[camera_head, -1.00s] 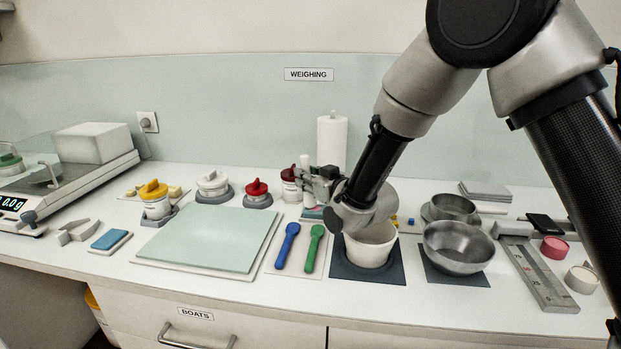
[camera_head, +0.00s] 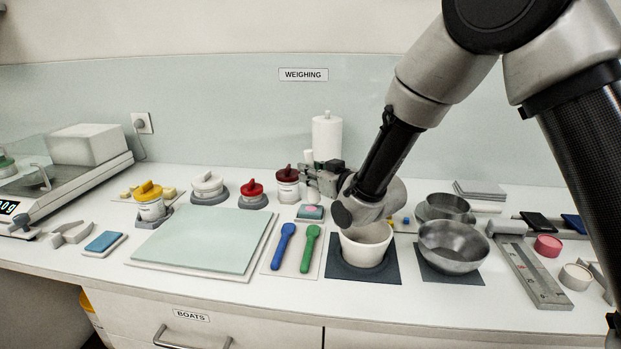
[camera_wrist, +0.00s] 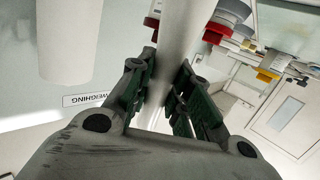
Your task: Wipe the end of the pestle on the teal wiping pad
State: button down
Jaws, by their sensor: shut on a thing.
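My gripper (camera_head: 322,180) is shut on the white pestle, seen between the fingers in the wrist view (camera_wrist: 186,40). In the head view a short white piece of the pestle (camera_head: 309,157) shows above the fingers.
A white mortar (camera_head: 366,246) stands on a dark mat under my wrist. A steel bowl (camera_head: 455,247) is to its right. Lidded jars, including a dark red-lidded one (camera_head: 288,184), stand behind left.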

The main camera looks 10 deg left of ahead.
aim_at(312, 157)
jog(key=shift+r, duration=2.2)
